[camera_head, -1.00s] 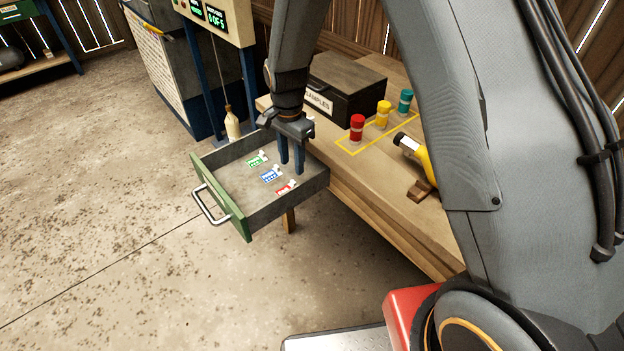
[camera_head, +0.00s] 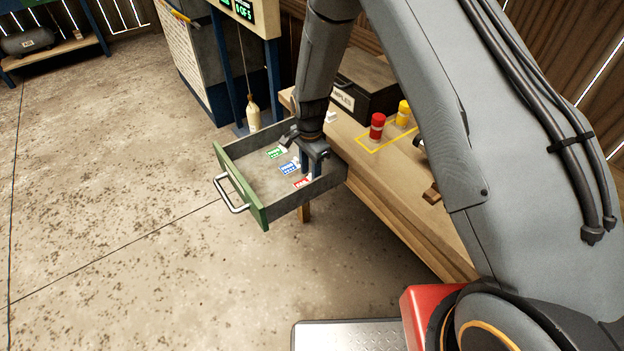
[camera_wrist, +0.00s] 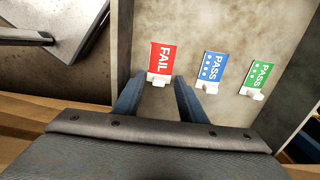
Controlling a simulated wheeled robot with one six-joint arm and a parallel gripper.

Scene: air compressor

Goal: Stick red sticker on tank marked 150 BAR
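The red FAIL sticker (camera_wrist: 162,57) with a white tab lies in the open drawer (camera_head: 232,158); it also shows in the head view (camera_head: 302,182). My gripper (camera_wrist: 157,88) is open and empty, its two blue fingers spread on either side of the sticker's tab end. In the head view, my gripper (camera_head: 316,170) reaches down inside the drawer close to the red sticker. A dark tank (camera_head: 28,42) with a small label lies on a low shelf at the far left; its marking is too small to read.
A blue PASS sticker (camera_wrist: 210,68) and a green PASS sticker (camera_wrist: 258,77) lie beside the red one. The workbench (camera_head: 400,208) holds a black box (camera_head: 372,84), a red-capped container (camera_head: 377,126) and a yellow one (camera_head: 402,113). Open floor lies left of the drawer.

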